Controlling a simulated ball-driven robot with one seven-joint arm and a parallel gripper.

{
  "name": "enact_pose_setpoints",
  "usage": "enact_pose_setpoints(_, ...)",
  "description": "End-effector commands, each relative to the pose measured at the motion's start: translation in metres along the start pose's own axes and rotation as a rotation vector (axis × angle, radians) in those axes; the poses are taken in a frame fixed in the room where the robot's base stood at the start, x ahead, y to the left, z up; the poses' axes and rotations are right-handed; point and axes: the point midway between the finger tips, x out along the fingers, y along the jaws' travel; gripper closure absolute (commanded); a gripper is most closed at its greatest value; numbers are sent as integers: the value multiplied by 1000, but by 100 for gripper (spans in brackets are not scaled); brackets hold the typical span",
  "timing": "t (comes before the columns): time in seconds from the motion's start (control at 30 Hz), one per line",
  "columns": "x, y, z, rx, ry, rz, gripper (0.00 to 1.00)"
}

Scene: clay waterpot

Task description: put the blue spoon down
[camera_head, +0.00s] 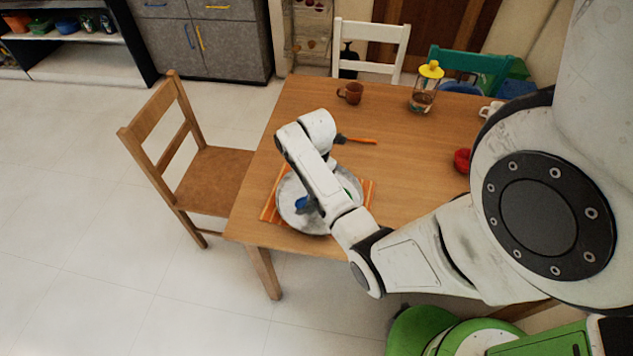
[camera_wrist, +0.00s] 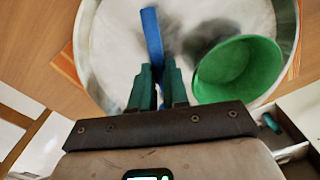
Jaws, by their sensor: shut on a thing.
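The blue spoon (camera_wrist: 152,38) sticks out from between the fingertips of my gripper (camera_wrist: 160,78) in the wrist view, and my gripper is shut on it. The spoon lies over the pale inside of a round metal basin (camera_wrist: 92,62). A green bowl (camera_wrist: 238,68) is in the basin, just right of my fingers. In the head view the basin (camera_head: 292,188) stands on the table, and a bit of blue (camera_head: 301,203) shows by my gripper (camera_head: 307,209). My arm hides part of the basin. I cannot tell whether the spoon touches the basin's floor.
An orange striped mat (camera_head: 269,211) lies under the basin on the wooden table (camera_head: 413,160). A brown mug (camera_head: 350,93), a jar with a yellow lid (camera_head: 424,90), an orange-handled utensil (camera_head: 357,140) and a red item (camera_head: 462,160) stand farther back. A wooden chair (camera_head: 212,175) is at left.

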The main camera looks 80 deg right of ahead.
Motion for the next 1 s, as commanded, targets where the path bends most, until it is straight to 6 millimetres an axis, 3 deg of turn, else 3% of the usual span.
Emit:
enact_pose_setpoints(0.47,12,0,0,0,0,0,100)
enact_pose_setpoints(0.5,12,0,0,0,0,1,83)
enact_pose_setpoints(0.6,12,0,0,0,0,1,75)
enact_pose_setpoints(0.87,10,0,0,0,-1,1,75)
enact_pose_setpoints(1.0,-1,1,0,-1,-2,4,75)
